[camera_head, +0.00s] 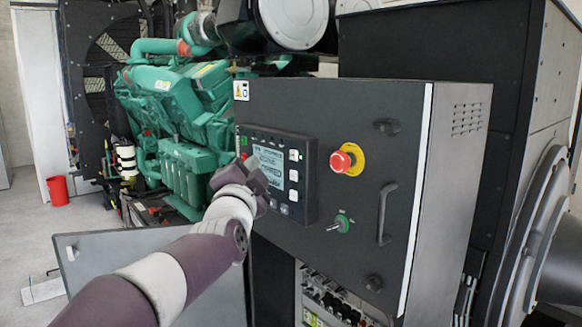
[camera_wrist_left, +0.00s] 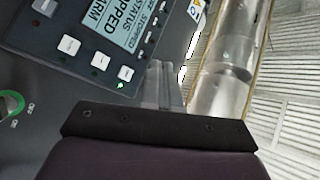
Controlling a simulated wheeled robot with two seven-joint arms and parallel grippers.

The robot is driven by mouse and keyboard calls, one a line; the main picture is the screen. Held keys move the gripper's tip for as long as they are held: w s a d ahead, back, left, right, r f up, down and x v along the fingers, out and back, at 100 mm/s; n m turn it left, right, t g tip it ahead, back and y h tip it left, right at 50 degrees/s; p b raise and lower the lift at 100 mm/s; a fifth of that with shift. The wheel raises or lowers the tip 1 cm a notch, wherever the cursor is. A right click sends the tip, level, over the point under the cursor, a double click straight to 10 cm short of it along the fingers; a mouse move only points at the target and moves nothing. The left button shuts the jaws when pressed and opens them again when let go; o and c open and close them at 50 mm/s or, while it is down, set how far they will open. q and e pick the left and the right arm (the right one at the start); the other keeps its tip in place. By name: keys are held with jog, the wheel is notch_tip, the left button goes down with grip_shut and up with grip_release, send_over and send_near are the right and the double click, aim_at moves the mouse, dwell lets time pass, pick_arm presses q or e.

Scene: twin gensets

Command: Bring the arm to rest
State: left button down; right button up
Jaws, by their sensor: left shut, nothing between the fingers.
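My left arm comes in from the lower left in the camera_head view. Its gripper (camera_head: 254,177) is in front of the controller panel (camera_head: 308,180) on the dark control cabinet (camera_head: 400,110), covering part of the panel's left side. In the left wrist view the fingers (camera_wrist_left: 163,86) are together, with nothing between them. They are beside the panel's edge, near a button with a lit green lamp (camera_wrist_left: 121,85). Whether they touch the panel I cannot tell. The display (camera_wrist_left: 118,22) shows text including "STATUS" and "STOPPED". My right gripper is not in view.
The cabinet carries a red emergency stop (camera_head: 343,160) on a yellow ring, a green-ringed switch (camera_head: 342,223) and a handle (camera_head: 386,213). Below, an open compartment (camera_head: 330,300) shows wiring. A green engine (camera_head: 185,110) stands behind. A red bucket (camera_head: 57,190) is on the floor at left.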

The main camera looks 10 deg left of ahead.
pick_arm(q)
jog(key=shift+w, duration=0.1)
dwell(0.5)
jog(key=s+f+n+g, duration=0.2)
jog(key=f+g, duration=0.1)
jog(key=f, duration=0.5)
jog(key=s+d+f+n+g+h+b, duration=0.1)
jog(key=s+f+n+g, duration=0.15)
jog(key=f, duration=0.65)
jog(key=s+f+n+g, duration=0.15)
jog(key=f+g, duration=0.25)
jog(key=f, duration=0.4)
jog(key=s+a+f+n+g+b, duration=0.1)
jog(key=s+f+g, duration=0.2)
jog(key=s+f, duration=0.5)
jog(key=s+a+f+n+g+b, duration=0.2)
jog(key=s+f+g, duration=0.1)
jog(key=s+f, duration=0.5)
jog(key=s+a+f+n+g+y+b, duration=0.1)
jog(key=s+a+f+n+g, duration=0.1)
jog(key=s+f, duration=0.6)
jog(key=shift+s+f+g+b, duration=0.25)
jog(key=shift+g+b, duration=0.15)
jog(key=shift+g, duration=0.45)
